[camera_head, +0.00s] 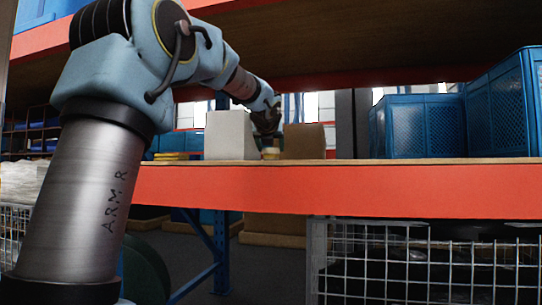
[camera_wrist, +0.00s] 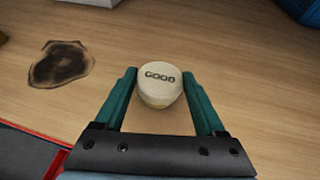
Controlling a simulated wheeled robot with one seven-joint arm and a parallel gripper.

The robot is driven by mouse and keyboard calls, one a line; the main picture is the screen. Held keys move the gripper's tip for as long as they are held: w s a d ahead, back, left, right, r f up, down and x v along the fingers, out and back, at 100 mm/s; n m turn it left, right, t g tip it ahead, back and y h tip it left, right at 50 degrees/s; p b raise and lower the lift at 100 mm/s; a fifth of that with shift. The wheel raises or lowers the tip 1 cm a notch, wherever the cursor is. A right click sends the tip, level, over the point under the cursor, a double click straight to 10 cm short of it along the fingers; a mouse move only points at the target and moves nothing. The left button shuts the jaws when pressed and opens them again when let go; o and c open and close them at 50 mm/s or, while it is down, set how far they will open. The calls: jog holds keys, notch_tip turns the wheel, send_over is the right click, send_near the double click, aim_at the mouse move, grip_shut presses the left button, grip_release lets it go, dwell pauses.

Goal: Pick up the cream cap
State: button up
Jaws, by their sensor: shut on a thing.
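The cream cap (camera_wrist: 160,88) is a small round piece with the word GOOD on its top, seen in the wrist view between the teal fingers of my gripper (camera_wrist: 160,92). The fingers are shut on its two sides. The cap is upright over the wooden shelf board; I cannot tell whether it still touches the board. In the head view my gripper (camera_head: 268,140) is at the shelf between a white box and a brown box. A small pale part of the cap (camera_head: 270,153) shows below it, and the fingers hide most of it.
The white box (camera_head: 231,135) stands left of my gripper and the brown box (camera_head: 304,141) right of it, both close. Blue crates (camera_head: 408,127) stand farther right. An orange beam (camera_head: 350,188) edges the shelf. A dark burn mark (camera_wrist: 62,64) lies on the board.

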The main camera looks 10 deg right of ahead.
notch_tip(320, 180, up, 10)
jog(key=p, duration=0.5)
jog(key=shift+p, duration=0.4)
